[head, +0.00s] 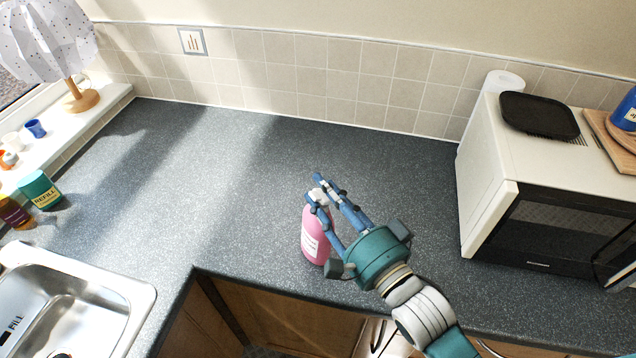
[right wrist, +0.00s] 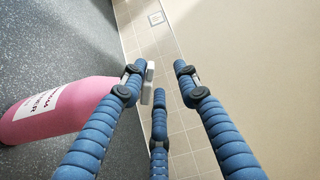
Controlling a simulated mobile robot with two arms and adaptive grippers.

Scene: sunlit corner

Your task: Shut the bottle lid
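A pink bottle (head: 314,238) with a white label stands upright on the dark worktop near its front edge. Its white top (head: 319,196) is partly covered by my fingers, so I cannot tell clearly how the lid sits. In the right wrist view the bottle (right wrist: 50,112) lies to the left, and pale lid parts (right wrist: 148,80) show just beside the left finger's tip. My right gripper (head: 318,188) is at the bottle's top, right of it. In the right wrist view its blue fingers (right wrist: 160,82) are spread with nothing between them. My left gripper is out of view.
A microwave (head: 487,190) with a black tray (head: 540,115) on top stands at the right. A sink (head: 70,300) is at the lower left, with a teal refill container (head: 40,190) behind it. The worktop behind the bottle is clear.

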